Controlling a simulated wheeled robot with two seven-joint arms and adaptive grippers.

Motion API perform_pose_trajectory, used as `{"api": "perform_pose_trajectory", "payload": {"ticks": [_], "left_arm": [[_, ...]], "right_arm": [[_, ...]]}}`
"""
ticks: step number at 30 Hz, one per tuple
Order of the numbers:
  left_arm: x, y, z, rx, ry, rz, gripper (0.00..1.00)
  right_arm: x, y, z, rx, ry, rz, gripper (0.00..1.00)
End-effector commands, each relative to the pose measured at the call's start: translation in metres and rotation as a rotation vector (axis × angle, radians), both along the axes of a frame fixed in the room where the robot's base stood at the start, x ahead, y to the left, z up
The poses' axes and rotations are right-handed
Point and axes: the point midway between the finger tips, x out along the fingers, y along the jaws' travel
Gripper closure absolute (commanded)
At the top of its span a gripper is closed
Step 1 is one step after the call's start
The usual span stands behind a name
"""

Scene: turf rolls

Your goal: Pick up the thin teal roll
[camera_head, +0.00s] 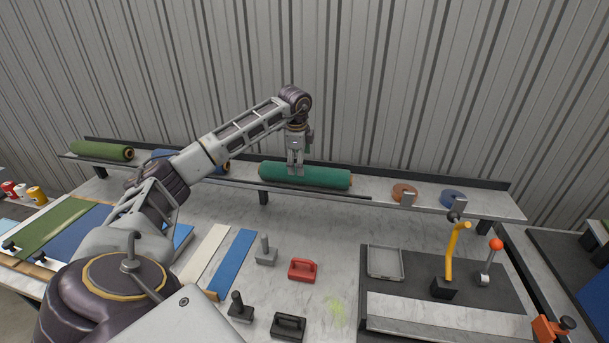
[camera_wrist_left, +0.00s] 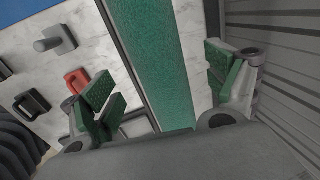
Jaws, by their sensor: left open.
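The teal roll (camera_head: 325,179) lies lengthwise on the raised shelf against the back wall, near the middle of the head view. My left gripper (camera_head: 296,171) points down over its left half, its fingertips at the roll's height. In the left wrist view the roll (camera_wrist_left: 155,60) runs as a long teal band between the two spread fingers of the left gripper (camera_wrist_left: 160,92). There is a gap on both sides, and the gripper holds nothing. My right gripper is in neither view.
An olive roll (camera_head: 97,150) lies at the shelf's left end; a blue roll (camera_head: 222,167) is partly behind my left arm. Brown (camera_head: 403,192) and blue (camera_head: 452,196) coils sit right on the shelf (camera_head: 375,183).

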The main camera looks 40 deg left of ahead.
Motion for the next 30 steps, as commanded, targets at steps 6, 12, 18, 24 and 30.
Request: {"api": "perform_pose_trajectory", "payload": {"ticks": [6,12,18,24,30], "left_arm": [[0.001,0.0,-0.006,0.0,0.0,-0.001,0.12],[0.001,0.0,-0.006,-0.001,0.0,-0.001,0.12],[0.002,0.0,-0.012,-0.001,0.002,-0.001,0.12],[0.006,-0.001,-0.029,-0.001,0.003,0.0,0.12],[0.01,0.0,-0.049,-0.001,0.002,0.0,0.12]], "right_arm": [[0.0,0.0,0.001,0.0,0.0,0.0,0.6],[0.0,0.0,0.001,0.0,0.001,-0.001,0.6],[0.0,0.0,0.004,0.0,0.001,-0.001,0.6],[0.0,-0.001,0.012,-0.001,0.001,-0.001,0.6],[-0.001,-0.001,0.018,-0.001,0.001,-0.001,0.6]]}}
